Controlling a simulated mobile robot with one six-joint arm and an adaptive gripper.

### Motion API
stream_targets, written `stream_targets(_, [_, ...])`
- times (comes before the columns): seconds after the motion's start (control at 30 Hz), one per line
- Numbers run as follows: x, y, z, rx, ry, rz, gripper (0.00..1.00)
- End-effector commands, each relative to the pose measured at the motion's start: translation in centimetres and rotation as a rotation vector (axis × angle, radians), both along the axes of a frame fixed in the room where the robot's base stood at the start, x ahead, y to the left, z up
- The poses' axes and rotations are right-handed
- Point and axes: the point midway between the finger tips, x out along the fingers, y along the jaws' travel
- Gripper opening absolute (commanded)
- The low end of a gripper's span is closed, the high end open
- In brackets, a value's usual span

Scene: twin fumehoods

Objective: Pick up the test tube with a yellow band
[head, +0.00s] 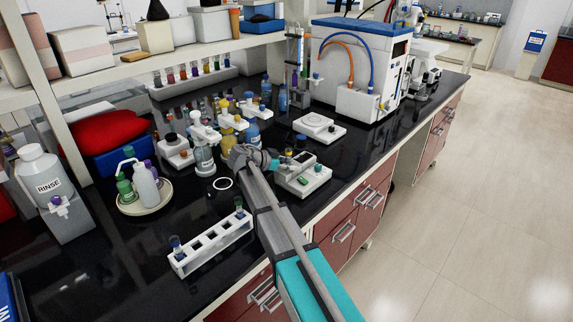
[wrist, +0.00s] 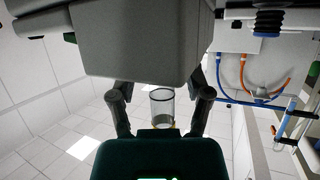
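My gripper (head: 250,156) is over the black counter in the head view, beside glassware and a small white device. In the wrist view, a clear open-mouthed glass cylinder (wrist: 162,108) shows between the fingers of my gripper, with a little yellow at its lower end. I cannot tell whether this is the yellow-banded test tube or whether the fingers touch it. A white rack (head: 212,246) at the counter's front holds a blue-topped tube (head: 178,247) and another dark-topped tube (head: 239,207). No yellow band is clear on either.
Bottles with yellow (head: 227,138) and blue (head: 252,134) contents stand close behind my gripper. The white device (head: 302,178) is to its right. A rinse bottle (head: 43,172) and a round tray (head: 146,207) are at left. Bare counter lies around the front rack.

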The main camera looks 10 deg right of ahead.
Motion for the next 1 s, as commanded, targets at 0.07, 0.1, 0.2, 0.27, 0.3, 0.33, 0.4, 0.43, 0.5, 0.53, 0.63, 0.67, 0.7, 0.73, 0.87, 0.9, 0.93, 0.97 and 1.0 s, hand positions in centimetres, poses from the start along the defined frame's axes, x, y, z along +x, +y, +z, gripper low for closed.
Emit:
stream_targets(0.07, [0.0, 0.0, 0.0, 0.000, 0.000, 0.000, 0.41])
stream_targets(0.1, [0.0, 0.0, 0.0, 0.000, 0.000, 0.000, 0.34])
stream_targets(0.2, [0.0, 0.1, 0.0, 0.000, 0.000, 0.001, 0.15])
stream_targets(0.27, [0.0, 0.1, 0.0, 0.000, 0.000, 0.001, 0.04])
stream_targets(0.3, [0.0, 0.1, 0.0, 0.000, 0.000, 0.001, 0.00])
stream_targets(0.33, [0.0, 0.1, 0.0, 0.000, 0.000, 0.001, 0.00])
stream_targets(0.4, [0.0, 0.1, 0.0, 0.000, 0.000, 0.001, 0.00])
stream_targets(0.43, [0.0, 0.1, 0.0, 0.000, 0.000, 0.001, 0.00])
stream_targets(0.5, [0.0, 0.1, 0.0, 0.000, 0.000, 0.001, 0.00])
stream_targets(0.53, [0.0, 0.1, 0.0, 0.000, 0.000, 0.001, 0.00])
stream_targets(0.63, [0.0, 0.1, 0.1, 0.000, 0.000, 0.001, 0.00])
stream_targets(0.67, [0.0, 0.1, 0.1, 0.000, 0.000, 0.001, 0.00])
stream_targets(0.7, [0.0, 0.1, 0.2, 0.000, 0.001, 0.001, 0.00])
stream_targets(0.73, [0.0, 0.1, 0.3, 0.000, 0.001, 0.001, 0.00])
stream_targets(0.87, [0.0, 0.2, 0.8, 0.000, 0.000, 0.002, 0.00])
stream_targets(0.9, [0.0, 0.2, 1.0, 0.000, 0.000, 0.002, 0.00])
stream_targets(0.93, [0.0, 0.2, 1.2, 0.000, 0.000, 0.002, 0.00])
stream_targets(0.97, [0.0, 0.2, 1.4, 0.000, 0.000, 0.002, 0.00])
stream_targets(1.0, [0.0, 0.2, 1.6, 0.000, 0.000, 0.002, 0.00])
